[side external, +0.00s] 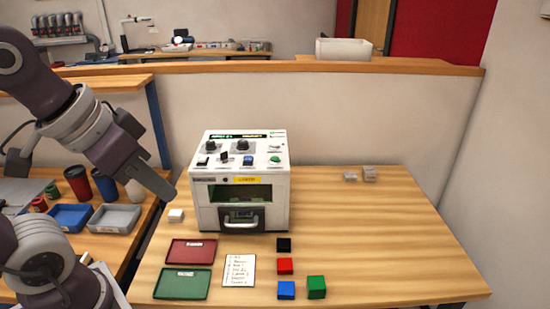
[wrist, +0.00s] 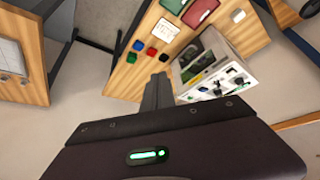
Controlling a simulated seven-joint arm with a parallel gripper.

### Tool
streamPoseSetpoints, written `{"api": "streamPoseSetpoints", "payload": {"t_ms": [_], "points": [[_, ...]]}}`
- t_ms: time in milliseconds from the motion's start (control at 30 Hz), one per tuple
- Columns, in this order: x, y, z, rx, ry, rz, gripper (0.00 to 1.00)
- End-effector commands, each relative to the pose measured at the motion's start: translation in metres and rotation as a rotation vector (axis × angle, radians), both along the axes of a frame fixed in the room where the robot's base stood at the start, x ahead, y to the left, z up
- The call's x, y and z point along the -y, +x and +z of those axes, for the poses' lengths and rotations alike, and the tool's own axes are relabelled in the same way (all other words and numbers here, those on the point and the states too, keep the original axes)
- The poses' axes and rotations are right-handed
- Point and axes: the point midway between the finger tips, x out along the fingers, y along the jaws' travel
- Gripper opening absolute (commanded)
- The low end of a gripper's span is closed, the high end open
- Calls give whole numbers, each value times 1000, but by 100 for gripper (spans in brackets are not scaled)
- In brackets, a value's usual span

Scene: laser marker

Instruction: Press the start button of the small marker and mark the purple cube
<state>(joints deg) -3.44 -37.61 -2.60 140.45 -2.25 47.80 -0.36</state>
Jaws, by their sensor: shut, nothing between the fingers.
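The small marker (side external: 203,215) is a white box on the wooden table, with a sloped top panel of knobs and buttons. A green round button (side external: 274,160) sits at the panel's right and a blue one (side external: 248,160) left of it; I cannot read which is start. Its front window shows a dim interior with a small purplish shape low behind the handle; I cannot tell whether this is the purple cube. No other purple cube shows. My gripper (side external: 171,192) is shut and empty, left of the marker in the picture. The wrist view shows the fingers (wrist: 158,88) beside the marker (wrist: 215,68).
Black (side external: 284,245), red (side external: 285,266), blue (side external: 286,290) and green (side external: 316,287) cubes lie in front. A red tray (side external: 191,252), green tray (side external: 181,284) and written card (side external: 238,271) lie left of them. A white block (side external: 175,215) is beside the marker. The table's right is mostly clear.

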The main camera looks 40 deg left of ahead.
Motion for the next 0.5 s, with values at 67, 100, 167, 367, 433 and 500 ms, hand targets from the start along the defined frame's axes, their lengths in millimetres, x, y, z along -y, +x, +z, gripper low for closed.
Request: {"api": "streamPoseSetpoints", "payload": {"t_ms": [67, 100, 167, 367, 433, 500], "points": [[1, 34, 6, 11, -18, 41, 0], [2, 54, 10, 22, -33, 64, 0], [2, 84, 13, 40, -59, 97, 0], [-12, 183, 15, 109, -180, 224, 0], [-23, 217, 12, 135, -233, 276, 0], [-36, 247, 9, 164, -288, 331, 0]]}}
